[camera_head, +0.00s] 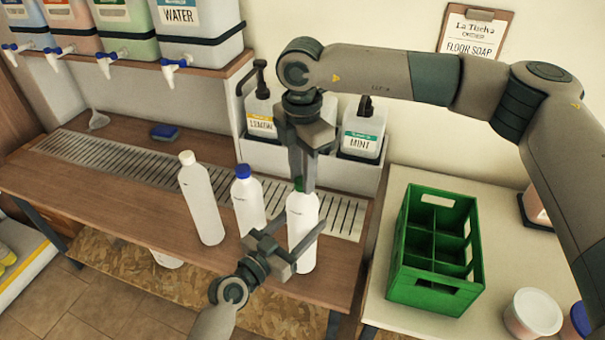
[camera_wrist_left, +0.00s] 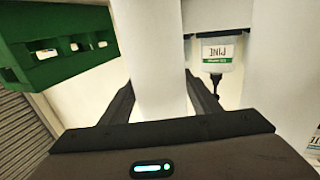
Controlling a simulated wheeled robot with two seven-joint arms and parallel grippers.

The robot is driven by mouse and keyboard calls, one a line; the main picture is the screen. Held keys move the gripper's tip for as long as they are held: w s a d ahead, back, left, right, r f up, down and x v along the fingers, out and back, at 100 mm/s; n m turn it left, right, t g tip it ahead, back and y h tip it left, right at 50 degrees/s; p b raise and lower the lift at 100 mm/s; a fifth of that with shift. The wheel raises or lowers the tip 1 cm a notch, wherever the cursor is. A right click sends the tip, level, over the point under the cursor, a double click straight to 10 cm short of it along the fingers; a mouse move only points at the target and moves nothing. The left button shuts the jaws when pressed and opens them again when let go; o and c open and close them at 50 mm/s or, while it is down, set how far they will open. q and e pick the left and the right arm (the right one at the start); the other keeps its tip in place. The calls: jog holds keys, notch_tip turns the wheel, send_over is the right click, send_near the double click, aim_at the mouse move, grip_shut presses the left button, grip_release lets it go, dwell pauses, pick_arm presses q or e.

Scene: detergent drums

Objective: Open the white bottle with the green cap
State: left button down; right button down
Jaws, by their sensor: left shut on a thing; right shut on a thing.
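The white bottle (camera_head: 302,212) with the green cap (camera_head: 299,185) stands upright near the front edge of the wooden counter, at the right end of a row of bottles. My left gripper (camera_head: 288,241) is shut on its body, one finger on each side; the left wrist view shows the white body (camera_wrist_left: 157,60) between the fingers. My right gripper (camera_head: 301,182) points down from above and is shut on the green cap, partly hiding it. The cap sits at the bottle's top; whether it has turned cannot be told.
A white bottle with a blue cap (camera_head: 247,203) stands close on the left, and an all-white bottle (camera_head: 201,205) beyond it. A green divided crate (camera_head: 402,281) is on the pale table at right. Pump containers (camera_head: 362,135) stand behind.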

jog(key=n, duration=1.4)
jog(key=shift+n, duration=0.3)
jog(key=n, duration=1.3)
jog(key=shift+r, duration=0.1)
jog(key=n, duration=0.5)
jog(key=shift+n, duration=0.3)
jog(key=n, duration=1.9)
